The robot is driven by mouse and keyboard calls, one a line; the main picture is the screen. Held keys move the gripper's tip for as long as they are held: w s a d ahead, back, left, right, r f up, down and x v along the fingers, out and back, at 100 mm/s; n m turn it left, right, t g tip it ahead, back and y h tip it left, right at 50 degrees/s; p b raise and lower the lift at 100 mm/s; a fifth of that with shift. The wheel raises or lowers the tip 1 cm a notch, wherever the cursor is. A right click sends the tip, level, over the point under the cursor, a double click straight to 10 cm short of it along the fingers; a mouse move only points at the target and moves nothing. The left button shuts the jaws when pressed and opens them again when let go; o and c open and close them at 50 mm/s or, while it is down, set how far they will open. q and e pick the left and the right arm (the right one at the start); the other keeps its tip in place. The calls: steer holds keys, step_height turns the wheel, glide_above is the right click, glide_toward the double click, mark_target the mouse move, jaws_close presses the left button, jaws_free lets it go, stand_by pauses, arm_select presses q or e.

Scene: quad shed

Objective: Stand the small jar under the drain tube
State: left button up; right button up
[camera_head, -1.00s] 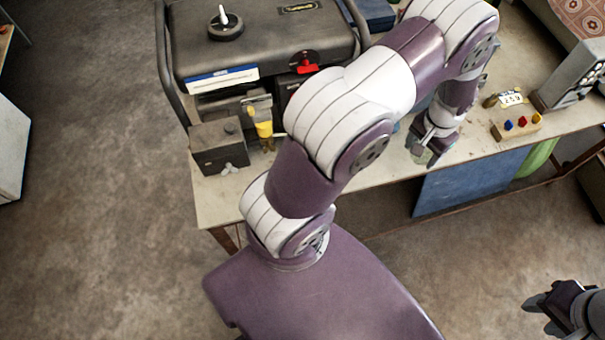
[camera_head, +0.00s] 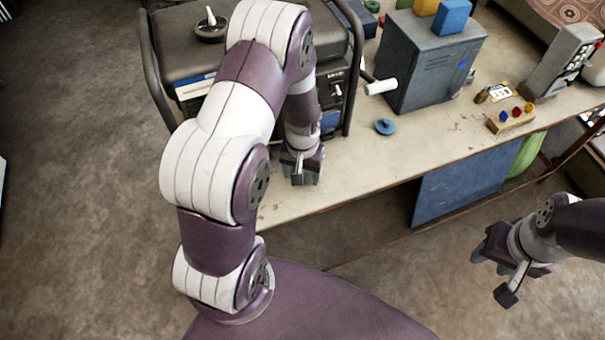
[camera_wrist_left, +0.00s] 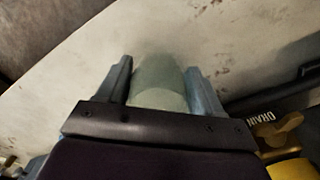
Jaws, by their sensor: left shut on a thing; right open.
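My left gripper (camera_head: 302,180) is over the bench's front edge, close to the generator's near right corner. In the left wrist view its two blue-grey fingers (camera_wrist_left: 160,70) are shut on the small jar (camera_wrist_left: 160,82), pale greenish and see-through. In the head view I cannot make the jar out. In the left wrist view a DRAIN label (camera_wrist_left: 257,121) and a brass-coloured fitting (camera_wrist_left: 283,133) lie to the right of the jar, apart from it. The drain tube itself is not clear, and my left arm covers that side in the head view. My right gripper (camera_head: 500,275) is open and empty, over the floor.
The generator (camera_head: 185,48) with its tube frame stands at the bench's left. A grey-blue metal box (camera_head: 425,62) with a white-handled crank stands right of it. A blue disc (camera_head: 385,127) lies before it. A block with coloured knobs (camera_head: 510,118) is further right. Bench (camera_head: 430,137) between is mostly clear.

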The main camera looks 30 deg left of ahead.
arm_select(q)
steer(key=shift+f, duration=1.05)
steer(key=o, duration=1.1)
steer(key=shift+f, duration=0.15)
